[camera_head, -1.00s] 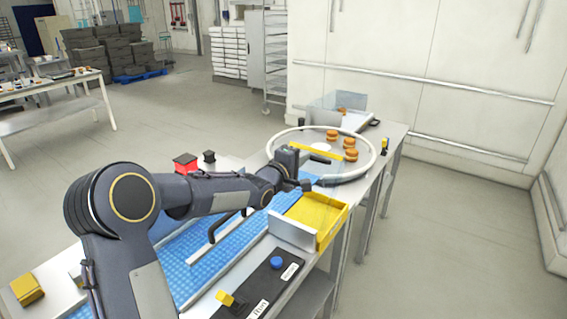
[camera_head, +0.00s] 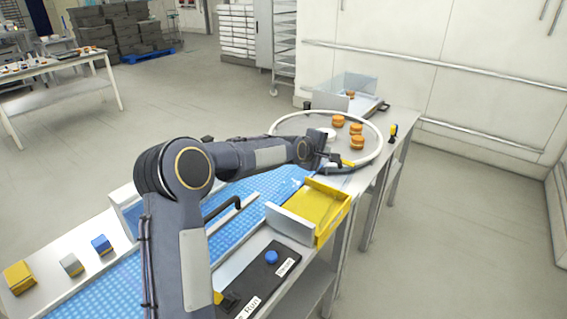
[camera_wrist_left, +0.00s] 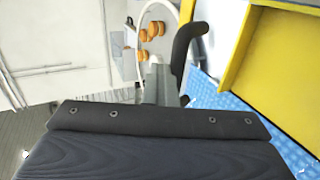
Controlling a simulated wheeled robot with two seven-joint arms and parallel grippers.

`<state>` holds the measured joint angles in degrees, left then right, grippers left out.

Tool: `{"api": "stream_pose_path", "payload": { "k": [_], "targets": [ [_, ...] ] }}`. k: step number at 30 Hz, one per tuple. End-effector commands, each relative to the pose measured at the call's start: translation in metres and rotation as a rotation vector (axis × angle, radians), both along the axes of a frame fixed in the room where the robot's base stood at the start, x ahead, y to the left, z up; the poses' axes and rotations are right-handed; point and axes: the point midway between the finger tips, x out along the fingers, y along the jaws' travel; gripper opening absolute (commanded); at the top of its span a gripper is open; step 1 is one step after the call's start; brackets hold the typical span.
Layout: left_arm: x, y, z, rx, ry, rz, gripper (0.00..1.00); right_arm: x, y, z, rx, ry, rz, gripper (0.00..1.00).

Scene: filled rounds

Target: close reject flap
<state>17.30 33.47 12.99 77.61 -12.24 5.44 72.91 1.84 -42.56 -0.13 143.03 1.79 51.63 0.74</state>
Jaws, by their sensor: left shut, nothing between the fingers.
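My left gripper (camera_head: 334,160) is shut and empty at the near edge of the white-rimmed round table (camera_head: 378,140). A short yellow strip (camera_head: 348,163), perhaps part of the reject flap, shows just beside the fingertips; the gripper hides the rest. A dark curved bar (camera_wrist_left: 184,58) stands right of the grey fingers (camera_wrist_left: 155,84) in the left wrist view. I cannot tell whether they touch, or how far the flap is open. The yellow reject tray (camera_head: 318,205) lies nearer, below the gripper, and also shows in the wrist view (camera_wrist_left: 235,45). My right gripper is not in view.
Several orange rounds (camera_head: 356,142) and a white piece (camera_head: 327,133) are on the round table. The blue belt (camera_head: 250,215) runs under my arm. A grey plate (camera_head: 290,225) borders the tray. A black panel with a blue button (camera_head: 271,257) is in front.

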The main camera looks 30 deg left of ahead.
Motion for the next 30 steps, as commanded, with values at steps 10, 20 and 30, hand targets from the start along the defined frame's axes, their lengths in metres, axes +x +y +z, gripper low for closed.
{"api": "stream_pose_path", "payload": {
  "k": [10,20,30],
  "targets": [
    [0.018,-0.002,-0.039,0.012,0.122,-0.001,0.0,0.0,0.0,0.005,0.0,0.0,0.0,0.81],
    [0.027,-0.001,-0.063,0.01,0.14,0.003,0.0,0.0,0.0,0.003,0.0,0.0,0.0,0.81],
    [0.029,-0.001,-0.067,0.011,0.138,0.003,0.0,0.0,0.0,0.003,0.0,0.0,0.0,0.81]
  ]
}}
